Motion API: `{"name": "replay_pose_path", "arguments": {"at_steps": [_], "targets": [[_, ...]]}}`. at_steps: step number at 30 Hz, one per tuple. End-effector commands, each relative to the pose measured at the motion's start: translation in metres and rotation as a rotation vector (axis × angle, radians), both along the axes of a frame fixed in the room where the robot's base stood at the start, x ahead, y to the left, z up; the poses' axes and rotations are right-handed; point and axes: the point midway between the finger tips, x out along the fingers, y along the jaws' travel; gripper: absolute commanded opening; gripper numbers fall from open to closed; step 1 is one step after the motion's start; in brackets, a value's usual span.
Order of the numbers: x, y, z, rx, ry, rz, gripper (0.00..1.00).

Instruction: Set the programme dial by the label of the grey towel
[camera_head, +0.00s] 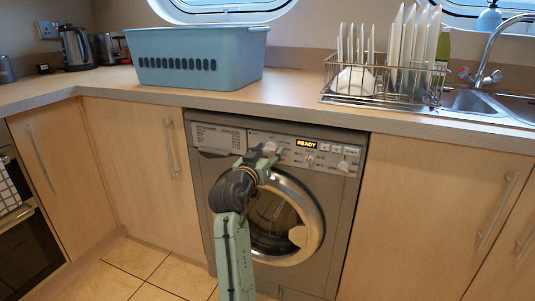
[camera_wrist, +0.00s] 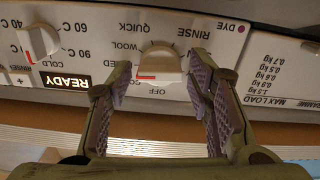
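The programme dial (camera_wrist: 158,62) is a white knob on the washing machine's panel. It shows in the wrist view, which is upside down, with the words OFF, WOOL, QUICK and RINSE around it. A red mark sits on the knob's edge near OFF. My gripper (camera_wrist: 160,82) is open, with one finger on each side of the dial; I cannot tell whether either touches it. In the head view my gripper (camera_head: 262,158) is at the front of the washing machine (camera_head: 342,206). I see no grey towel or its label; the blue basket (camera_head: 195,50) hides its contents.
Another white knob (camera_wrist: 38,42) with temperatures stands beside the READY display (camera_wrist: 62,82). A load table (camera_wrist: 275,75) is printed on the panel. The round door (camera_head: 315,225) is shut below. A dish rack (camera_head: 375,85) with plates stands on the worktop by the sink.

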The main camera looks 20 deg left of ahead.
Motion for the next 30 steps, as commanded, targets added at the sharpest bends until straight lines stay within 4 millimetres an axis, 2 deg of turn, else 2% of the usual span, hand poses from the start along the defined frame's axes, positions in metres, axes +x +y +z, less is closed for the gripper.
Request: {"name": "replay_pose_path", "arguments": {"at_steps": [10,14,17,24,30], "targets": [[0.000,0.000,0.000,0.000,-0.001,0.000,0.54],[-0.008,0.001,0.000,-0.001,-0.001,0.002,0.54],[-0.024,0.002,0.000,-0.001,-0.002,0.003,0.54],[-0.076,0.004,-0.001,0.000,-0.001,0.004,0.54],[-0.108,0.005,0.000,0.000,-0.001,0.003,0.54]]}}
